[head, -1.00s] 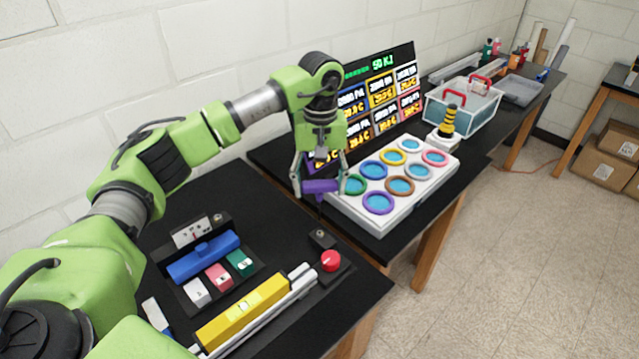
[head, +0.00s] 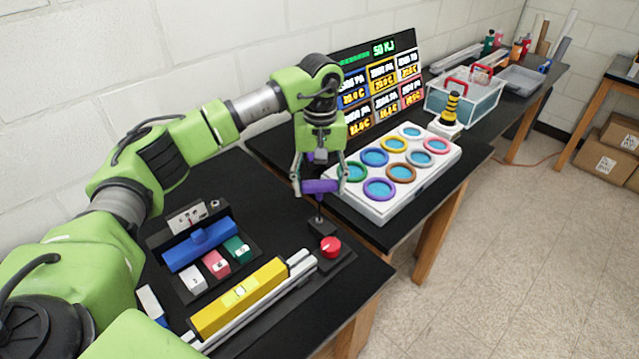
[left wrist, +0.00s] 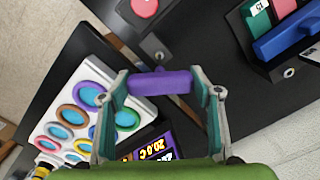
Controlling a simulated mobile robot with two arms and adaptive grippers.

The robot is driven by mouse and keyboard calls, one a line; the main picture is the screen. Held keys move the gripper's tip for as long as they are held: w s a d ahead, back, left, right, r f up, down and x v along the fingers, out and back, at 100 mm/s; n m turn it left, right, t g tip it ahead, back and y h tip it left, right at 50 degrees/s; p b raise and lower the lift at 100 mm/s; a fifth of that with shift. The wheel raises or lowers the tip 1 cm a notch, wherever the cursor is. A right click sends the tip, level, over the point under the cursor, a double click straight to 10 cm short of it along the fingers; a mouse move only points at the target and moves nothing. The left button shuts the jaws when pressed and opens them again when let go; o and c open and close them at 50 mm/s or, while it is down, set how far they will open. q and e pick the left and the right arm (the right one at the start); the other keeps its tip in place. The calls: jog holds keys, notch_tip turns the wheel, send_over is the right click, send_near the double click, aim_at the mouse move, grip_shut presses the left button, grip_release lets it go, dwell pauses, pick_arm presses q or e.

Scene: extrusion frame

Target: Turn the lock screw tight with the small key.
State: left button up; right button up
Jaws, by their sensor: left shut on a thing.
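My left gripper (head: 319,187) is shut on the purple handle of the small key (head: 322,186). The handle lies crosswise between the fingers, also in the left wrist view (left wrist: 160,83). The key's thin dark shaft points down toward a small black block (head: 321,228) beside the red knob. In the left wrist view a small metal lock screw (left wrist: 159,56) shows on that block, just past the handle. Whether the key's tip touches the screw or is in it, I cannot tell. My right gripper is not in view.
The red knob (head: 331,246) stands close in front of the block. A yellow bar (head: 240,293) on pale rails and a blue bar (head: 200,246) lie to the left. A white panel with coloured rings (head: 410,176) is to the right. Bare black tabletop lies behind the block.

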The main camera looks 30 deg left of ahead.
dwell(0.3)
pick_arm(q)
jog(key=shift+f+b, duration=0.2)
jog(key=shift+b, duration=0.1)
dwell(0.3)
jog(key=shift+f, duration=0.35)
jog(key=shift+m+b, duration=0.3)
jog(key=shift+b, duration=0.05)
jog(key=shift+m, duration=0.5)
